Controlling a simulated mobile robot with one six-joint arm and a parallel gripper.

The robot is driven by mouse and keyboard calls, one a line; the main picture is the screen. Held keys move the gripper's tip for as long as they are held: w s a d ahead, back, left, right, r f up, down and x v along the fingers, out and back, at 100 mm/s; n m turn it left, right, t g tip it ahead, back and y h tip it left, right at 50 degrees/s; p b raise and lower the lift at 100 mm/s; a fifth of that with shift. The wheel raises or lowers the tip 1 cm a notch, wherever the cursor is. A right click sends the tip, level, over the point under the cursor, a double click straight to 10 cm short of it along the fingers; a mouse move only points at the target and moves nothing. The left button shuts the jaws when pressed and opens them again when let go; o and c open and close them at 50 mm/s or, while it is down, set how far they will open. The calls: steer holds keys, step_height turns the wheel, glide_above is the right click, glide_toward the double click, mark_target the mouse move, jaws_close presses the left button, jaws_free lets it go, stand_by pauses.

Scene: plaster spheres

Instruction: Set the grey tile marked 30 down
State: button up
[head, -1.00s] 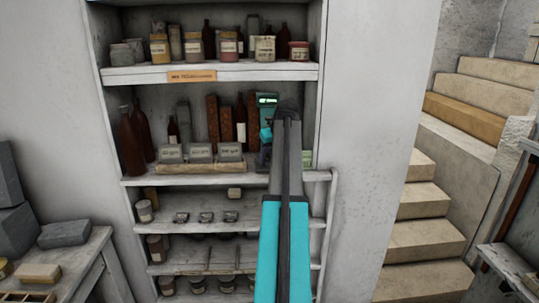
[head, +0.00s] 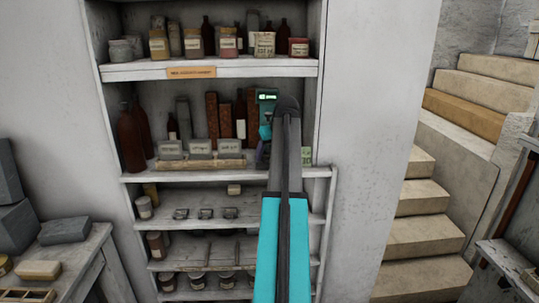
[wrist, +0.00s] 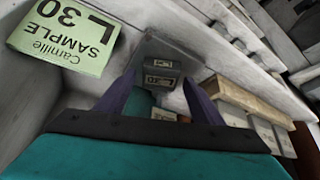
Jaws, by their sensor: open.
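My gripper (wrist: 159,80) is open, its two purple fingers apart in the wrist view. A grey tile (wrist: 162,92) with a small pale label shows between and beyond the fingers; the label looks like 30 but is blurred. I cannot tell whether a finger touches it. A green card (wrist: 65,37) reading "Camille SAMPLE L 30" is at the upper left of the wrist view. In the head view the green card (head: 307,155) peeks out right of my arm. My gripper (head: 262,152) is at the shelf's right end there, and my arm hides the tile.
A pale wooden rack (head: 200,164) with three labelled grey tiles (head: 200,147) stands left of my gripper; it also shows at the right of the wrist view (wrist: 240,98). The cabinet's right wall is close.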

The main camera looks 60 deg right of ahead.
steer(key=b+v, duration=0.5)
steer(key=v, duration=0.7)
stand_by(0.4)
steer(key=shift+r, duration=0.1)
stand_by(0.6)
